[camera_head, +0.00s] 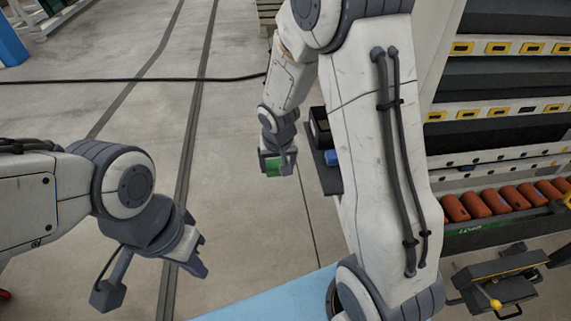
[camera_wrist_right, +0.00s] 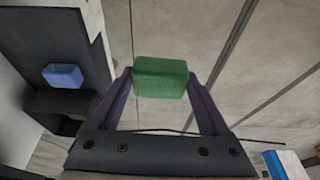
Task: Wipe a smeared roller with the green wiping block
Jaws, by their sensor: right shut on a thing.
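My right gripper (camera_head: 277,160) is shut on the green wiping block (camera_head: 273,166) and holds it in the air over the floor. In the right wrist view the green block (camera_wrist_right: 161,77) sits between the two dark fingertips of the gripper (camera_wrist_right: 160,88). A row of orange rollers (camera_head: 508,197) lies at the right in the head view, partly hidden at its left end by my right arm. I cannot tell which roller is smeared. My left gripper (camera_head: 198,258) is at the lower left, away from the block and the rollers. Its finger opening is not clear.
A blue block (camera_wrist_right: 63,75) sits on a dark shelf (camera_wrist_right: 53,105) beside my right gripper. A machine with dark shelves (camera_head: 510,75) and yellow-marked rails stands at the right. A dark fixture with a yellow knob (camera_head: 495,303) is at the lower right. A black cable (camera_head: 130,80) crosses the floor.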

